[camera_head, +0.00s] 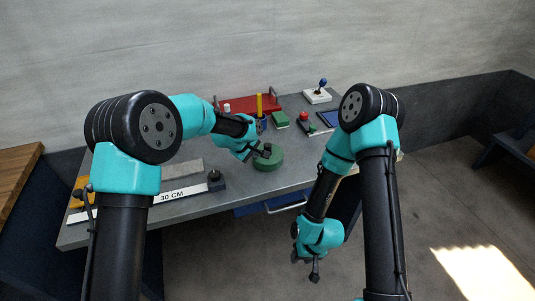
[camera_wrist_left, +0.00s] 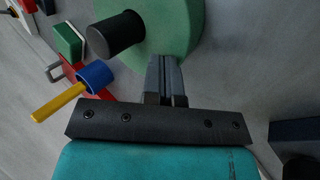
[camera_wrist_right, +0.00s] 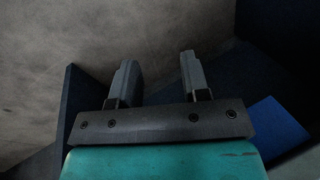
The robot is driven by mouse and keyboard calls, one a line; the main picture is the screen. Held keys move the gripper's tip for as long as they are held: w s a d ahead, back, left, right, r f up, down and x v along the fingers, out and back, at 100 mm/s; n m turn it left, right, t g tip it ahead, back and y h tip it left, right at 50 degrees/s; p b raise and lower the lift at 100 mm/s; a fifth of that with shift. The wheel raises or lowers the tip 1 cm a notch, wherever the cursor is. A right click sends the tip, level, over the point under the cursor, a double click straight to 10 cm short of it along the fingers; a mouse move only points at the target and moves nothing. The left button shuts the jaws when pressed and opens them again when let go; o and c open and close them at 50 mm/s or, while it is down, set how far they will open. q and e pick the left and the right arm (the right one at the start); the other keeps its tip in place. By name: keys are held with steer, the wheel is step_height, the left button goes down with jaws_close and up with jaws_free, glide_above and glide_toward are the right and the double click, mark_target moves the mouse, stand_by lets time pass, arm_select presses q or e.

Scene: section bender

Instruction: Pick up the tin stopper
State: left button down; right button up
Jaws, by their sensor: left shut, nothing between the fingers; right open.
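A thick green disc (camera_head: 272,163) lies near the front middle of the bench; it may be the tin stopper, but I cannot tell for sure. In the left wrist view the disc (camera_wrist_left: 183,30) carries a dark cylindrical knob (camera_wrist_left: 114,36). My left gripper (camera_head: 264,152) is shut and empty, with its fingertips (camera_wrist_left: 164,62) over the disc's edge, beside the knob. I cannot tell whether they touch the disc. My right gripper (camera_head: 315,274) is open and empty, hanging low in front of the bench; its fingers (camera_wrist_right: 158,62) also show in the right wrist view.
Behind the disc are a blue cup (camera_wrist_left: 95,75) with a yellow stick (camera_head: 259,105), a green block (camera_head: 280,119) and a red tray (camera_head: 240,104). A joystick box (camera_head: 317,96) stands at the back right. A dark block with a knob (camera_head: 215,180) and a 30 CM ruler (camera_head: 172,196) lie left.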

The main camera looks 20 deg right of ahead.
stand_by(0.3)
steer(key=o, duration=0.3)
steer(key=shift+o, duration=0.2)
